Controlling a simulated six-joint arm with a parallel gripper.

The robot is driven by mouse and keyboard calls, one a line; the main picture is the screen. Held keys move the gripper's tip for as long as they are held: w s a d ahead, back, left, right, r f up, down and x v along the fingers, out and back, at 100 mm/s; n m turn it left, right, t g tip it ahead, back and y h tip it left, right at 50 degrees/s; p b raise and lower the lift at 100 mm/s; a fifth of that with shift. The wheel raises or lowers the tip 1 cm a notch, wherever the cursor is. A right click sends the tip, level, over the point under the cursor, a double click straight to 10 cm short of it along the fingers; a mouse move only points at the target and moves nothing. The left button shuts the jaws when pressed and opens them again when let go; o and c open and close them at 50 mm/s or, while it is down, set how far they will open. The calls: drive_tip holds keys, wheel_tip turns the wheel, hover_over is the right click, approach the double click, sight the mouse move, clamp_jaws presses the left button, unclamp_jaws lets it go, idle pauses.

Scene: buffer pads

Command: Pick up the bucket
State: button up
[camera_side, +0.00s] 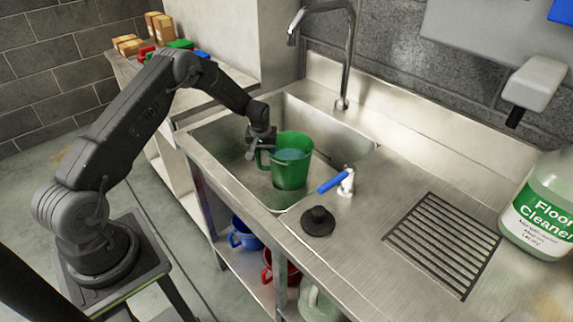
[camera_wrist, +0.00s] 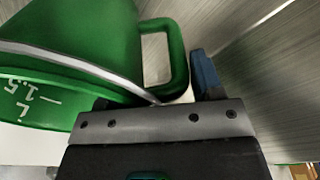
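The green bucket (camera_side: 290,168), a jug with a side handle and bluish liquid inside, stands upright in the sink (camera_side: 222,160). My gripper (camera_side: 262,143) is at the bucket's left side, by its handle. In the wrist view the bucket (camera_wrist: 75,45) fills the left, with a "1.5 L" marking and a pale rim line. Its handle loop (camera_wrist: 178,55) is near the middle. One blue-grey finger shows just right of the handle, with a gap between them. The other finger is mostly hidden by the bucket. The fingers look apart, not closed on the handle.
A curved tap (camera_side: 350,50) rises behind the sink. A blue-handled valve (camera_side: 335,182) and a black plug (camera_side: 318,220) are to the right of the bucket. A drain grate (camera_side: 440,243) and a floor cleaner bottle (camera_side: 540,210) are further right. Blue and red buckets sit on the shelf below.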

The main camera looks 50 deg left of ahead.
drive_tip(key=shift+s+a, duration=0.1)
clamp_jaws()
drive_tip(key=shift+r, duration=0.15)
idle(0.3)
